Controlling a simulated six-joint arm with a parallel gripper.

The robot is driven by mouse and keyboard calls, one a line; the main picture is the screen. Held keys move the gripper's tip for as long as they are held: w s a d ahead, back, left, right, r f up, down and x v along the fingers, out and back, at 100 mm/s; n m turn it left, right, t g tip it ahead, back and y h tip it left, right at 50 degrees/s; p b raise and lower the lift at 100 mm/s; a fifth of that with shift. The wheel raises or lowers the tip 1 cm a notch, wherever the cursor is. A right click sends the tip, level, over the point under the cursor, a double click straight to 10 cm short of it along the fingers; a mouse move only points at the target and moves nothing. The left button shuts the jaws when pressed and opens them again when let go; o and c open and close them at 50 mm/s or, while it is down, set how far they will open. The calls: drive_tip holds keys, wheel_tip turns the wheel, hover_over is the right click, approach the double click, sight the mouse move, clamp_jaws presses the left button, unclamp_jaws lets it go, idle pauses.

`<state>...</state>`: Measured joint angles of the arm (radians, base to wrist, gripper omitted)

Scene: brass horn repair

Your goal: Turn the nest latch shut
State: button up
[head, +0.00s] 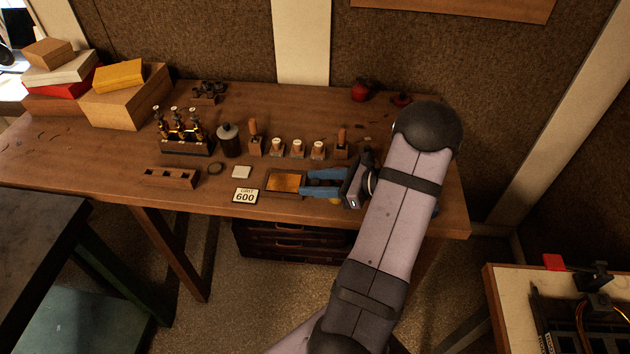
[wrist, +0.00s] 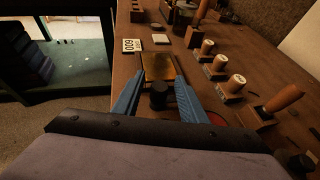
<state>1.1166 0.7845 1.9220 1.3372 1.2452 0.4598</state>
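My gripper (head: 305,183) reaches in from the right, low over the front of the wooden bench. Its two blue fingers are spread apart, and in the wrist view my gripper (wrist: 160,82) is open. A short dark round knob (wrist: 158,98) shows between the fingers, with a gap on each side. I cannot tell whether it is the nest latch or which way a latch is turned. A framed brass-coloured plate (wrist: 161,67), perhaps the nest, lies just beyond the fingertips. In the head view the plate (head: 286,182) is left of the fingers.
A slotted wooden block (head: 170,178) sits front left.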

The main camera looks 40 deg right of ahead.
clamp_jaws()
drive_tip(key=shift+n+g+y, duration=0.3)
drive_tip(key=shift+n, duration=0.1)
drive_tip(key=n+g+y+b, duration=0.1)
drive_tip(key=n+g+y, duration=0.2)
drive_tip(key=n, duration=0.1)
drive_tip(key=shift+f, duration=0.1)
drive_tip(key=shift+n+g+y+b, duration=0.7)
drive_tip(key=shift+n+g+y, duration=0.2)
drive_tip(key=shift+n+g, duration=0.4)
drive_tip(key=shift+g, duration=0.3)
unclamp_jaws()
